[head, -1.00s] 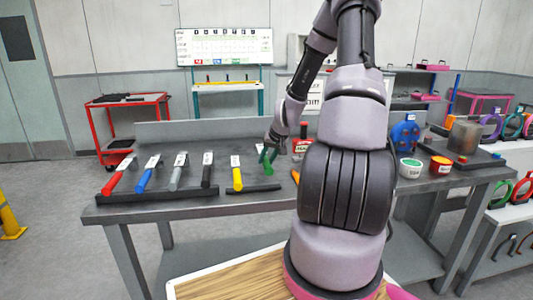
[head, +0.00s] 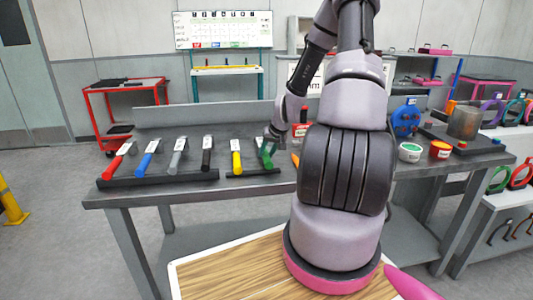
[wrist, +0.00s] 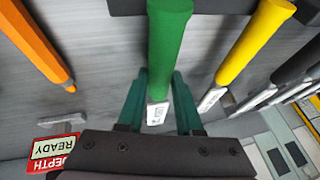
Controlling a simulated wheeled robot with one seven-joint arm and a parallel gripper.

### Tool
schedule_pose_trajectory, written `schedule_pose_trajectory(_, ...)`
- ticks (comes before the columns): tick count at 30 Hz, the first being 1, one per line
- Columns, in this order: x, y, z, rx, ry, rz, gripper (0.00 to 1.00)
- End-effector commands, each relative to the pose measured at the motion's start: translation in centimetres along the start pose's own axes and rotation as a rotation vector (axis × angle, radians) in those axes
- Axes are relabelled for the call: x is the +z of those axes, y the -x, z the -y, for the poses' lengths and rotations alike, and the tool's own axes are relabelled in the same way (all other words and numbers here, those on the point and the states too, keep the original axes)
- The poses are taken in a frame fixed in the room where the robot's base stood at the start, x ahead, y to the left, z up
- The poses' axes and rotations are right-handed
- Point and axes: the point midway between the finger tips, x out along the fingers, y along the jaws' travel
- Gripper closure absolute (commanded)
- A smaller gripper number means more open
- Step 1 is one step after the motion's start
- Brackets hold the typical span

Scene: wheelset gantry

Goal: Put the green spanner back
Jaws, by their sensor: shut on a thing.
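The green spanner (head: 267,157) is in my gripper (head: 271,139), over the right part of the short dark rack bar (head: 268,172). In the wrist view the green handle (wrist: 170,45) runs up past the dark bar at the top edge, and its white-labelled end lies between the two teal fingers of my gripper (wrist: 160,95). The fingers are shut on it. The yellow spanner (head: 236,158) rests on the same bar just to the left. I cannot tell whether the green handle touches the bar.
Red (head: 116,164), blue (head: 148,160), grey (head: 177,156) and black (head: 207,155) spanners rest on a longer bar to the left. An orange tool (wrist: 35,45) lies to the right of the green spanner in the head view. Pots (head: 410,152) and a blue item (head: 405,119) stand further right.

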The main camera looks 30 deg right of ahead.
Motion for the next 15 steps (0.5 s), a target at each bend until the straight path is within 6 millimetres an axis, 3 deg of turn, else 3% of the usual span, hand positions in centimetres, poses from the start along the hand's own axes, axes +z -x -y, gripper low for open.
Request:
schedule_pose_trajectory(11,0.27,-0.64,-0.18,0.0,0.0,0.0,1.0)
schedule_pose_trajectory(12,0.27,-0.65,-0.19,0.0,0.0,-0.001,0.58)
schedule_pose_trajectory(14,0.27,-0.64,-0.19,0.0,0.0,0.0,0.35)
schedule_pose_trajectory(15,0.27,-0.64,-0.19,0.0,0.0,0.0,0.3)
